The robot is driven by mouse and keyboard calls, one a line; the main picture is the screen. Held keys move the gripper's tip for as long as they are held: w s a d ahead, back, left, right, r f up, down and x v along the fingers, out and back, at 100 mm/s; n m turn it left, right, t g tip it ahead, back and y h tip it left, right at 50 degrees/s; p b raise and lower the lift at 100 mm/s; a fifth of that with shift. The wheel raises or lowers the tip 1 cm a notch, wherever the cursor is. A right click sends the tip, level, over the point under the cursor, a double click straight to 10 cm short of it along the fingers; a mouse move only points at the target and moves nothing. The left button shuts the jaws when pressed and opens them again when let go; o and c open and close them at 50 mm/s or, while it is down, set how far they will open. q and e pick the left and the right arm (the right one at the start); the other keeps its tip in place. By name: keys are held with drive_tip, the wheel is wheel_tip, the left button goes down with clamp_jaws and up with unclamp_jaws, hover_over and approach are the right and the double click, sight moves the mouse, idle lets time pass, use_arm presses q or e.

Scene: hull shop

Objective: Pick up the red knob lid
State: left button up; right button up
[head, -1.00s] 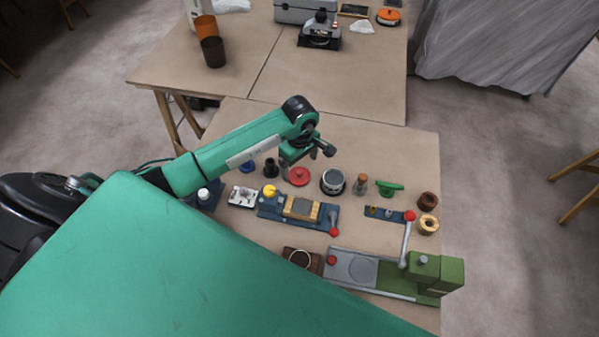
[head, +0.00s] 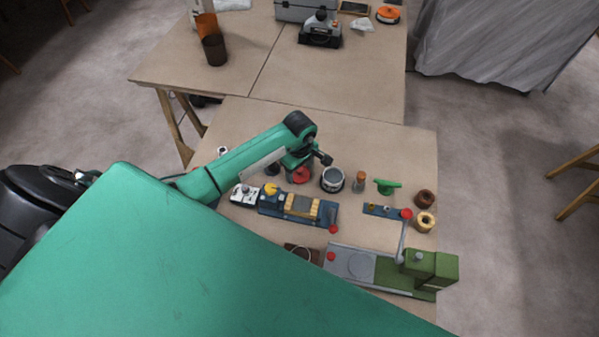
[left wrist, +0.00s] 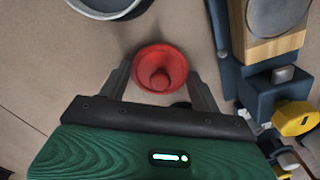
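The red knob lid (left wrist: 160,68) lies on the table with its round knob facing up. In the left wrist view it sits between the two fingers of my left gripper (left wrist: 160,85), near their tips. My right gripper does not show in any view.
A dark-rimmed round container (head: 333,180) stands right of the lid; it also shows in the left wrist view (left wrist: 108,5). A blue fixture with a wooden block (head: 301,207) stands in front. A green press (head: 432,270) is at front right.

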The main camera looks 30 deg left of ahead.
use_arm(q)
drive_tip(key=shift+c, duration=0.8)
drive_tip(key=shift+r, duration=0.1)
